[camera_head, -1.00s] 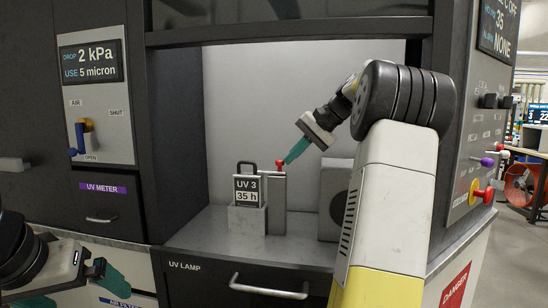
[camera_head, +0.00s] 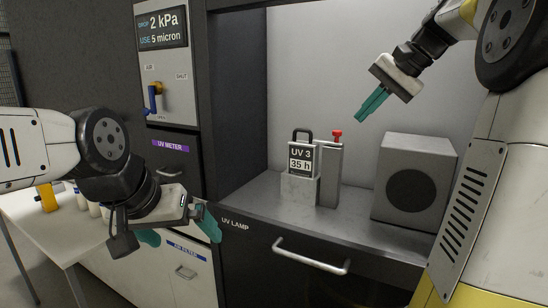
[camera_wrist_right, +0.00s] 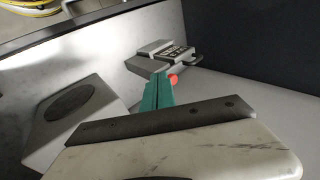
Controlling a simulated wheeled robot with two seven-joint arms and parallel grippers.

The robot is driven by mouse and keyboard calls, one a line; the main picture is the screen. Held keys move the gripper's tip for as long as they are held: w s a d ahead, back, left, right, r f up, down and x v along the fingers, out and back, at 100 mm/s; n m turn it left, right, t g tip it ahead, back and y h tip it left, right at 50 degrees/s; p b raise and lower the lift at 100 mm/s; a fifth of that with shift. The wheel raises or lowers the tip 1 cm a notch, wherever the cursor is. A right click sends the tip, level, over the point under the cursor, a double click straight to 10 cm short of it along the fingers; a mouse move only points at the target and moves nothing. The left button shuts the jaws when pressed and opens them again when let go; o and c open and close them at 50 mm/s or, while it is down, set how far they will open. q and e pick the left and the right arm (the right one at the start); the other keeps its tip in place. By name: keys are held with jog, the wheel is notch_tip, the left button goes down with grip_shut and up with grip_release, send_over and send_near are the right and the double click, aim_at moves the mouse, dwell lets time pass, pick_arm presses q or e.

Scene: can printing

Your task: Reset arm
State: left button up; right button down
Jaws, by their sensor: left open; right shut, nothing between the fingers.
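My right gripper (camera_head: 370,106) is shut and empty, its teal fingers together. In the head view it hangs in front of the alcove's back wall, above and right of the red knob (camera_head: 337,133) on a grey post. It also shows in the right wrist view (camera_wrist_right: 158,90), where the red knob (camera_wrist_right: 173,80) appears just beyond the fingertips. My left gripper (camera_head: 180,228) is open and empty, in front of the drawers at lower left, with its teal fingers apart.
A UV 3 lamp (camera_head: 302,160) labelled 35 h stands in a holder beside the post. A grey box with a dark round face (camera_head: 412,185) stands to the right. A drawer handle (camera_head: 311,257) juts out below the shelf. A white table (camera_head: 62,230) is at far left.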

jog(key=s+a+f+n+h, duration=0.1)
jog(key=s+a+f+n, duration=0.1)
jog(key=s+f, duration=0.4)
jog(key=s+a+f+n+h, duration=0.1)
jog(key=s+a+f+n, duration=0.2)
jog(key=s+a+f, duration=0.2)
jog(key=s+a+f+n+t+h, duration=0.1)
jog(key=s+a+f+n, duration=0.1)
jog(key=s+a+f, duration=0.2)
jog(key=s+f, duration=0.3)
jog(key=s, duration=0.2)
jog(key=shift+s+f+n, duration=0.2)
jog(key=shift+s+n, duration=0.1)
dwell(0.5)
